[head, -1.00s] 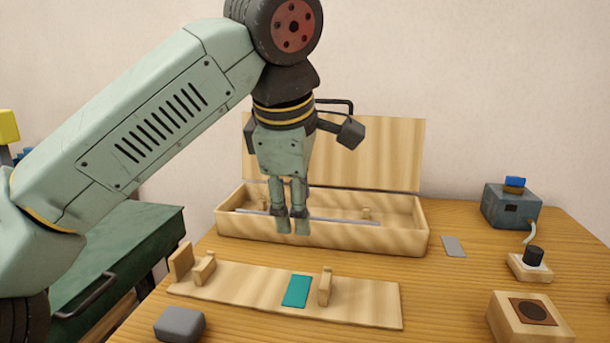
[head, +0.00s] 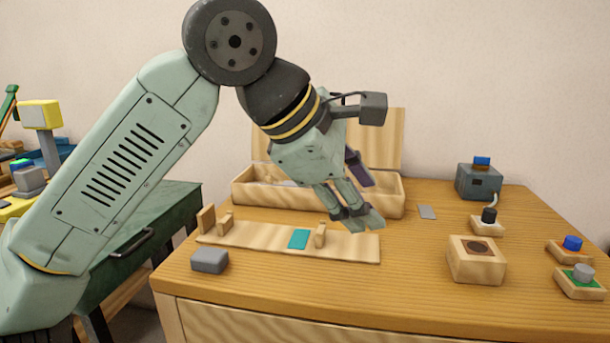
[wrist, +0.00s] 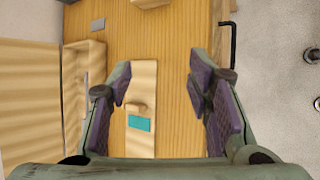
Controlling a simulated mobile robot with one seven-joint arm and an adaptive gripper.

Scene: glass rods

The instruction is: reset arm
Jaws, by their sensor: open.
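My gripper (head: 362,224) is in the air above the wooden table, in front of the open box and over the right end of the rod rest board. It is tilted, with its fingers pointing down and to the right. In the wrist view my gripper (wrist: 160,90) has its two purple-padded fingers wide apart with nothing between them. The wooden board (head: 265,238) with upright notched posts and a teal patch (head: 299,239) lies below; the wrist view shows its teal patch (wrist: 139,123) too. The open wooden box (head: 385,198) is partly hidden by my arm.
A grey block (head: 209,260) sits at the table's front left. At the right are a wooden block with a dark round top (head: 477,260), a blue-grey device (head: 478,182), a black knob (head: 489,216) and buttons (head: 572,245). A green cabinet (head: 150,215) stands left.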

